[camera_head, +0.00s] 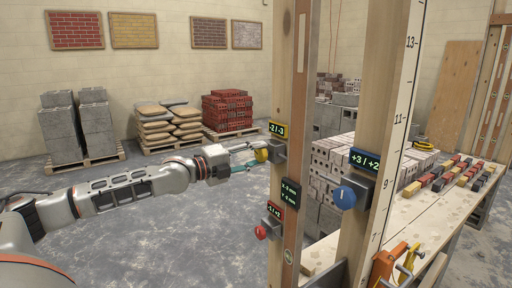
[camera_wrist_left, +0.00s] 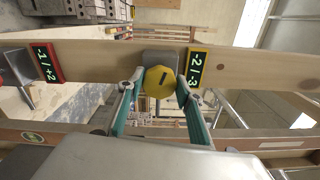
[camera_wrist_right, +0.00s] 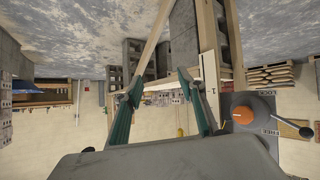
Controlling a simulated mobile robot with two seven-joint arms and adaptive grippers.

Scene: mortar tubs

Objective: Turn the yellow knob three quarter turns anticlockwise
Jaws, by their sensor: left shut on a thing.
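The yellow knob (camera_head: 261,155) sits on a grey box on the left wooden post, beside a display reading -2 / -3 (camera_head: 278,130). My left gripper (camera_head: 246,157) reaches it from the left and is shut on it. In the left wrist view the knob (camera_wrist_left: 158,86) lies between the two fingertips, and a short dark mark shows on its face. My right gripper (camera_wrist_right: 160,78) shows only in the right wrist view; its fingers are apart with nothing between them.
A red knob (camera_head: 261,232) is lower on the same post (camera_head: 284,80); a blue knob (camera_head: 344,197) is on the right post (camera_head: 378,120). Open floor lies left.

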